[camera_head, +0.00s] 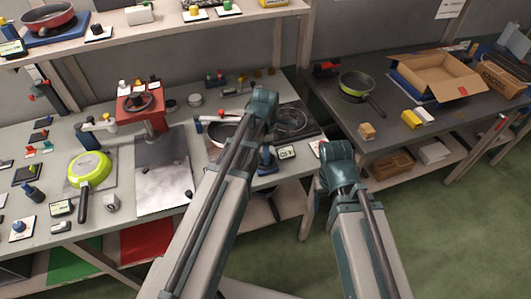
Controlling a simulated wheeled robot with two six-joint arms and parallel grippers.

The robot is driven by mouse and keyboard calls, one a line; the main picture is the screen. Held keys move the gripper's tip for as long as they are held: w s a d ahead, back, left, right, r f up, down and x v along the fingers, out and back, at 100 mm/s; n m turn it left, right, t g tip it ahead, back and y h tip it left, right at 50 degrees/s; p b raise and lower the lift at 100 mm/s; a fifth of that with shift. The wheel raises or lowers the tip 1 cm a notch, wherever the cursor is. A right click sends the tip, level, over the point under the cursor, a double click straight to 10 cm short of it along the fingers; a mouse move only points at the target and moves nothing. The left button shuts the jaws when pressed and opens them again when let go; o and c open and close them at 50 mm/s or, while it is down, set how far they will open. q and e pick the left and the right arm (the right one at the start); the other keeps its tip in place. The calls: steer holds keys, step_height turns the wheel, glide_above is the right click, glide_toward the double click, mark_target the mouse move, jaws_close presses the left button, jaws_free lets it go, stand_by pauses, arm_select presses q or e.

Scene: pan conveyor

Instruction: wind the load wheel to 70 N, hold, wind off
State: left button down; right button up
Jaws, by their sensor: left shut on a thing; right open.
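My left arm reaches over the bench, and its gripper (262,105) is at the fixture on the bench's right part. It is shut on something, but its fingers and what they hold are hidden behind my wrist. A dark pan (220,133) lies partly behind this arm. A small display (286,152) stands just right of the arm; its reading is too small to tell. A red press (140,105) with a dark handwheel on top stands further left, apart from both grippers. I cannot tell a separate load wheel at my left gripper. My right gripper (338,153) is open, in front of the gap between the benches.
A lime-green pan (90,170) lies at the bench's left. A dark bench (400,135) on the right carries another pan (357,88), an open cardboard box (435,75) and small blocks. A shelf (170,25) runs above the left bench. Green floor is clear at right.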

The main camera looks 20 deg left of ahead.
arm_select(q)
steer(key=shift+c, duration=2.3)
jaws_free()
steer(key=shift+r, duration=0.1)
step_height(320, 180, up, 14)
steer(key=p, duration=1.4)
steer(key=shift+f, duration=0.2)
